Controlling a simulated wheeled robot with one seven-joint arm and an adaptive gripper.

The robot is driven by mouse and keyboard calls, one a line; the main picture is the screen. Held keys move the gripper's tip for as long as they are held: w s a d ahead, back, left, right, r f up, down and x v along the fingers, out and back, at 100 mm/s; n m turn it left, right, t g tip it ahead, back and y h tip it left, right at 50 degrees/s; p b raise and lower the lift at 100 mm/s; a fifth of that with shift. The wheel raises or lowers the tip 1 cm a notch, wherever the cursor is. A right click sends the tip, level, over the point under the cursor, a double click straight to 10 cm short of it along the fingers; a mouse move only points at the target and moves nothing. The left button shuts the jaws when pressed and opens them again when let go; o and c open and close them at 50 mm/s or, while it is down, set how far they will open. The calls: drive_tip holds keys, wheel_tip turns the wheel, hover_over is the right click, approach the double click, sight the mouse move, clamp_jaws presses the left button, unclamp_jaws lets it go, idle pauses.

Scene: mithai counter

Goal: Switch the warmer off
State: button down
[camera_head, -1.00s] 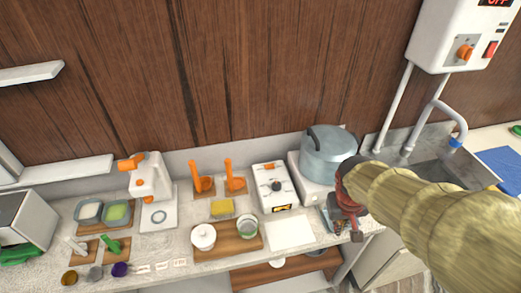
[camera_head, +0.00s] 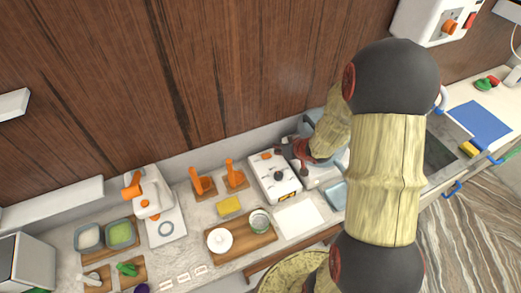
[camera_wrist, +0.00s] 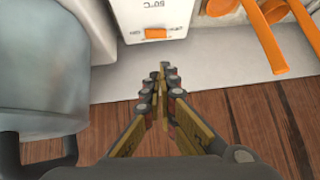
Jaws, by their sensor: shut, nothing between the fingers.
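The warmer (camera_head: 271,187) is a white box on the counter with a black knob (camera_head: 278,176), a small yellow display and an orange switch (camera_head: 266,155) at its back end. My gripper (camera_wrist: 165,68) is shut and empty. In that view its tips lie just below the switch, apart from it in the picture; height and contact cannot be told. In the head view my gripper (camera_head: 297,160) is beside the warmer's back right, partly hidden by my arm.
A grey-blue pot (camera_wrist: 40,75) stands close beside my gripper; my arm mostly hides it in the head view. Orange tools (camera_head: 231,173) stand left of the warmer. A wooden board (camera_head: 241,237) with a white pot and glass jar lies in front. The wooden wall is close behind.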

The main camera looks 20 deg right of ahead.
drive_tip(key=shift+w+a+r+m, duration=0.25)
drive_tip(key=shift+w+r+m, duration=0.05)
drive_tip(key=b, duration=0.1)
hover_over(265, 157)
drive_tip(key=f, duration=0.6)
drive_tip(key=shift+s+d+f, duration=0.3)
drive_tip(key=shift+s+f, duration=0.05)
drive_tip(key=f, duration=0.2)
drive_tip(key=shift+w+a+f+b, duration=0.15)
drive_tip(key=shift+w+f+b, duration=0.15)
drive_tip(key=shift+b, duration=0.1)
drive_tip(key=shift+a+f, duration=0.15)
drive_tip(key=shift+f, duration=0.7)
drive_tip(key=shift+s, duration=0.1)
